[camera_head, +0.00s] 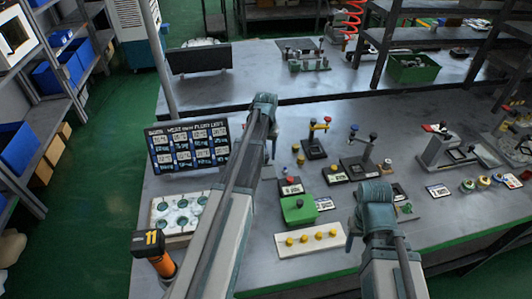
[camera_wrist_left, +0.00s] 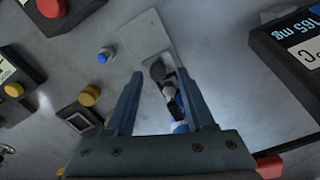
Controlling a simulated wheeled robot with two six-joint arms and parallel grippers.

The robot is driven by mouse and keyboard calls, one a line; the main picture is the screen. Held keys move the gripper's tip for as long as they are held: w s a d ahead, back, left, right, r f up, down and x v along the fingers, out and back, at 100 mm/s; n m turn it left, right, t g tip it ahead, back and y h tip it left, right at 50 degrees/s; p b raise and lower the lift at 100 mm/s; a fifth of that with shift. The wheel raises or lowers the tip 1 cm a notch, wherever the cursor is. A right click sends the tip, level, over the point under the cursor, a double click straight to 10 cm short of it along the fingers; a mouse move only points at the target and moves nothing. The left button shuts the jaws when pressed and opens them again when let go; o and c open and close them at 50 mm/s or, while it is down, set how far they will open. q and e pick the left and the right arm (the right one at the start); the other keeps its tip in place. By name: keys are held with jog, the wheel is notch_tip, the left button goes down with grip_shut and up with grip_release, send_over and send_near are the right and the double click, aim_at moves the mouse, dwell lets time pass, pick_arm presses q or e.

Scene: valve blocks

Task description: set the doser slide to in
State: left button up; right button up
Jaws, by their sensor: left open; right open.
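My right gripper (camera_head: 352,232) is open, low over the front of the bench.
A label board (camera_head: 188,146) and a white tray with round wells (camera_head: 180,212) stand left. Several lever and knob devices crowd the right. A blue button (camera_wrist_left: 103,56) is near my left gripper.

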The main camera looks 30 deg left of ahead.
pick_arm(q)
notch_tip(320, 180, up, 14)
jog(key=p, duration=1.3)
pick_arm(e)
notch_tip(320, 180, up, 14)
jog(key=shift+f, duration=0.15)
pick_arm(q)
jog(key=shift+f, duration=0.15)
